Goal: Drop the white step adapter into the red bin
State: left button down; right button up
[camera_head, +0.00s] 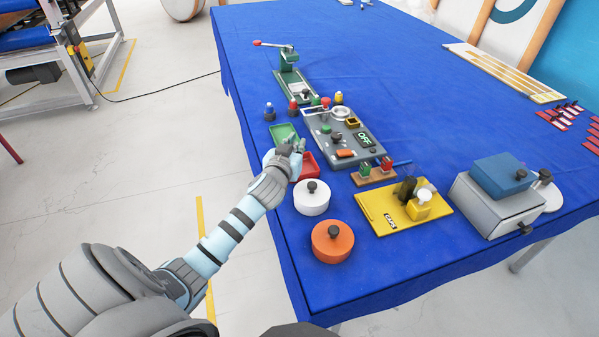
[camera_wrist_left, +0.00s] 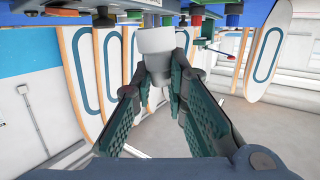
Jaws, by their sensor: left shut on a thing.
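My left gripper (camera_head: 290,149) is over the left edge of the blue table, right by the red bin (camera_head: 309,166) and the green bin (camera_head: 283,134). It partly covers the view of both bins. In the left wrist view, the fingers of this gripper (camera_wrist_left: 158,80) are shut on a white block (camera_wrist_left: 157,40), which looks like the white step adapter. In the head view the held piece is mostly hidden by the gripper, so I cannot tell its exact height over the bins. My right gripper is not in view.
A grey control panel (camera_head: 345,151) stands right of the bins. A white round pot (camera_head: 311,202) and an orange one (camera_head: 333,245) stand nearer the front edge. A yellow board (camera_head: 385,217) and grey box (camera_head: 490,214) are to the right. The table's far middle (camera_head: 400,70) is clear.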

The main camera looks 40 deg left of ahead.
pick_arm(q)
jog(key=shift+r, duration=0.15)
jog(key=c, duration=1.5)
grip_release()
jog(key=v, duration=1.2)
jog(key=shift+s, duration=0.1)
